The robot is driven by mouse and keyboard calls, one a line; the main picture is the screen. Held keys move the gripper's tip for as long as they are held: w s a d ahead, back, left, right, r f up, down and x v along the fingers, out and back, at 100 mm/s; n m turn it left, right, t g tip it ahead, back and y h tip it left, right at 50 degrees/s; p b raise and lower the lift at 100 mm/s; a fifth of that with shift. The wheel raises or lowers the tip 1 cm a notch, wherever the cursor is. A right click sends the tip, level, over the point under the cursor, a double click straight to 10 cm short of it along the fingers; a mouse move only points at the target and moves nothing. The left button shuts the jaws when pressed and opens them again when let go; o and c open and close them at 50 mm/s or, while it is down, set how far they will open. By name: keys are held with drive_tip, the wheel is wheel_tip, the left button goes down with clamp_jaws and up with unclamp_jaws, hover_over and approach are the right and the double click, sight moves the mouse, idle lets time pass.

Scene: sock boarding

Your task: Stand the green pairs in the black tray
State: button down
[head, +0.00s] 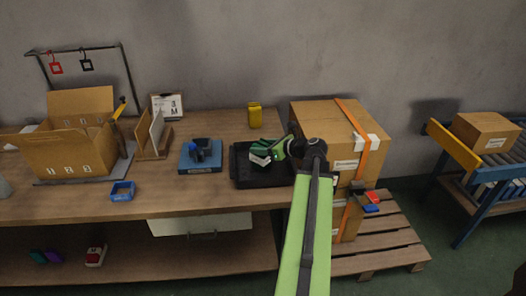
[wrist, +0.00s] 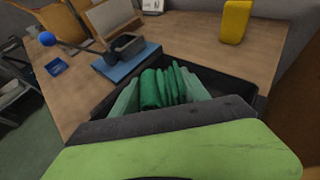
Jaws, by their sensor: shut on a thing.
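The black tray (head: 240,168) lies on the bench near its right end. It also shows in the wrist view (wrist: 238,86). My gripper (wrist: 166,96) is over the tray, shut on a green pair (wrist: 150,88). More green folds (wrist: 178,82) stand upright right beside the held one, and I cannot tell how many pairs they are. In the head view the green pairs (head: 272,152) and a white label show at the tray, partly hidden by my gripper (head: 272,151). The bottoms of the pairs are hidden by the gripper.
A blue stand (head: 200,160) is left of the tray. A yellow block (head: 255,115) stands behind it. Large cardboard boxes (head: 345,140) are close on the right. An open carton (head: 65,153) and a small blue tray (head: 122,190) are further left. Bench between is clear.

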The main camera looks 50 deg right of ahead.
drive_tip(key=shift+f, duration=0.1)
drive_tip(key=c, duration=0.6)
unclamp_jaws()
drive_tip(key=shift+o, duration=0.2)
drive_tip(key=shift+s+r, duration=0.1)
drive_tip(key=shift+r, duration=0.25)
drive_tip(key=p+v, duration=0.4)
drive_tip(key=v, duration=0.7)
drive_tip(key=shift+s+p, duration=0.3)
drive_tip(key=shift+s, duration=0.1)
